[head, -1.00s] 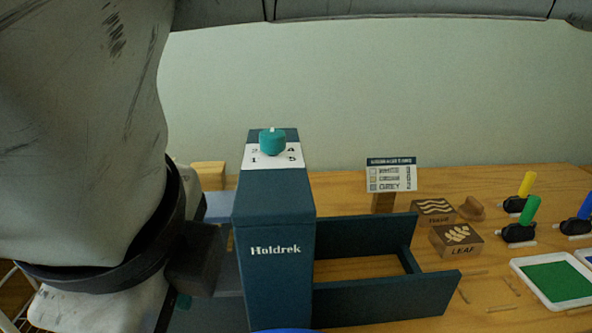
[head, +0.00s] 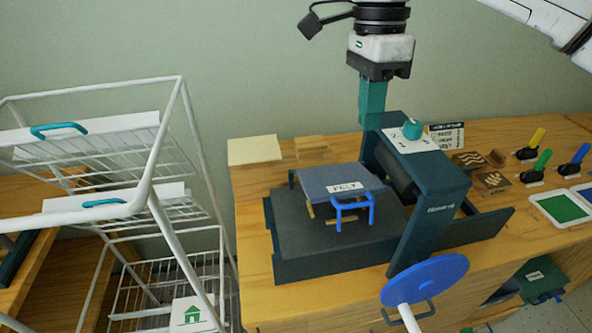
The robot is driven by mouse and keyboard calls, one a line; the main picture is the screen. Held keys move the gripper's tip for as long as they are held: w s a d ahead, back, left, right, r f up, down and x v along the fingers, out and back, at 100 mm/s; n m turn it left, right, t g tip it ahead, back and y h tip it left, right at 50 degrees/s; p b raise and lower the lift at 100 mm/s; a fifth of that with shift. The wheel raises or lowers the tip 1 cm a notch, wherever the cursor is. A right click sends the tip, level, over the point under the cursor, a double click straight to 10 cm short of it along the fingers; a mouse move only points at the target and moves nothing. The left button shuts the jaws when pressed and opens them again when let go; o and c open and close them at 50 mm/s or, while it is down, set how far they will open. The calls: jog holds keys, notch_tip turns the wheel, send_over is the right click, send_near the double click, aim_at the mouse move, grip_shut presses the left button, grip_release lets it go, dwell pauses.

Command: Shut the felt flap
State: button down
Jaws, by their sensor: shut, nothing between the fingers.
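The felt flap (head: 318,182) is a blue-grey panel labelled "FELT" with a blue loop handle (head: 352,208) at its front right. It sits raised above the dark bed (head: 290,235) of the dark blue press (head: 432,215), left of the roller (head: 397,178). Brown pieces show under its front edge. How far it is tilted is hard to tell. My gripper (head: 372,124) points down with its teal fingers together and empty. In the picture it is above and right of the flap, close to the press top; whether it touches the press is unclear.
A teal knob (head: 412,129) tops the press, and a blue wheel (head: 425,279) is at its front. A white wire rack (head: 150,190) stands left. Stamp blocks (head: 492,181), rollers and a green ink tray (head: 562,209) lie right.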

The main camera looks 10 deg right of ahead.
notch_tip(320, 180, down, 14)
jog(key=s+p, duration=0.2)
dwell(0.4)
jog(key=shift+a+r, duration=0.1)
